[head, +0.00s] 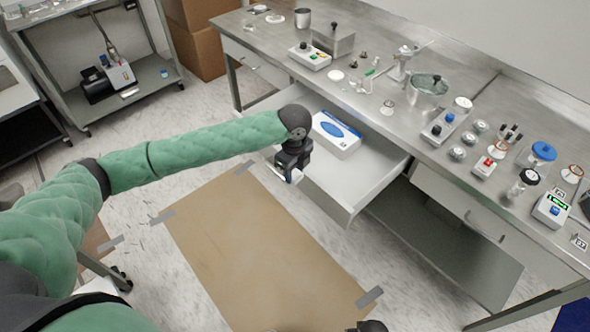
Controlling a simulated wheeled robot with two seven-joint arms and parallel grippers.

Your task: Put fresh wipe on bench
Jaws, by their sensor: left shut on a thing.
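A white box with a blue oval top, which looks like the wipe box (336,143), lies inside the open drawer (375,175) under the bench. My left gripper (288,177) is at the outer front of this drawer, left of the box and apart from it. It is shut, apparently on the drawer handle, which the gripper mostly hides. The steel bench (375,65) top is above and behind the drawer.
The bench top holds several small instruments, a steel beaker (428,90) and a red-button device (310,56). Bare metal shows between them. A brown mat (255,250) taped to the floor lies before the drawer. Cardboard boxes (200,45) and a cart (140,90) stand at the back left.

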